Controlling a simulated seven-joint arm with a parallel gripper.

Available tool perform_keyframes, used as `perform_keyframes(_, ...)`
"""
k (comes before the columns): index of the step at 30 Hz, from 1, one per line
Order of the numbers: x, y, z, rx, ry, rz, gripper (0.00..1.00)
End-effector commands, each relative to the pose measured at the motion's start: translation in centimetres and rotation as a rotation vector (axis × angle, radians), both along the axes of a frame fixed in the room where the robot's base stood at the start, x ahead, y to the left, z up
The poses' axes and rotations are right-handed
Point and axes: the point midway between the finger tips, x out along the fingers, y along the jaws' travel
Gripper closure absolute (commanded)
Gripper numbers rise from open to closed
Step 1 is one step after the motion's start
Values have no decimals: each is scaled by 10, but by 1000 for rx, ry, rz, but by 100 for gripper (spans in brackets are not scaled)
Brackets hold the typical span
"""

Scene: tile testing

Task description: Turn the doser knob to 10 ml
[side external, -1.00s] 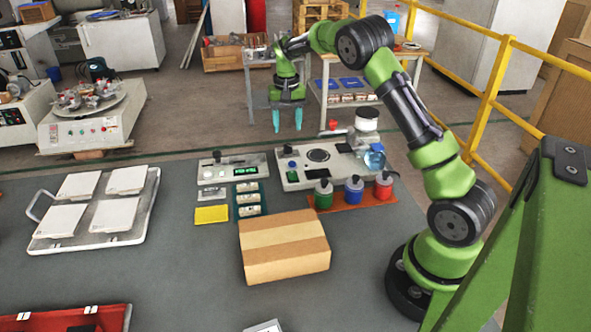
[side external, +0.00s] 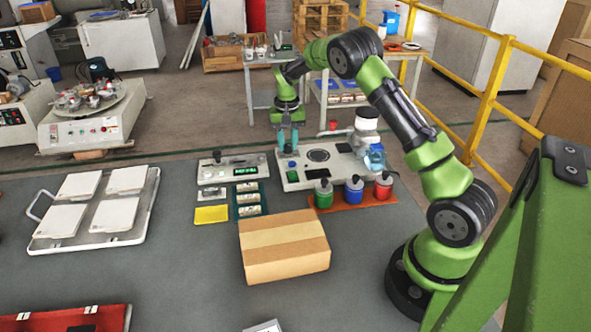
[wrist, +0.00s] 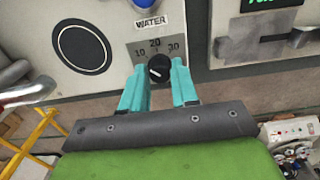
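The doser (side external: 345,172) is a light panel at the back of the table, with a round dark plate (side external: 318,155). In the wrist view its black doser knob (wrist: 159,69) sits below a scale plate (wrist: 141,50) marked 10, 20 and 30, under the label WATER (wrist: 151,22). The knob's pointer is too small to read. My gripper (wrist: 160,72) has its teal fingers on either side of the knob, apart and open. Contact with the knob cannot be told. In the side view my gripper (side external: 288,150) points down at the doser's left back part, hiding the knob.
A device with a green display (side external: 246,170) stands left of the doser. A bottle and jar (side external: 368,125) stand at its right end. Red, blue and green containers (side external: 354,189) stand in front, behind a cardboard box (side external: 284,252). Tiles lie on a tray (side external: 150,215) at left.

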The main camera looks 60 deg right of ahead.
Motion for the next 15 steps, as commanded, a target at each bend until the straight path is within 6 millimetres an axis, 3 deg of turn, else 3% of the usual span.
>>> perform_keyframes(1,0,0,0,0,0,0,89)
perform_keyframes(3,0,0,0,0,0,0,99)
perform_keyframes(15,0,0,1,-1,-1,-120,100)
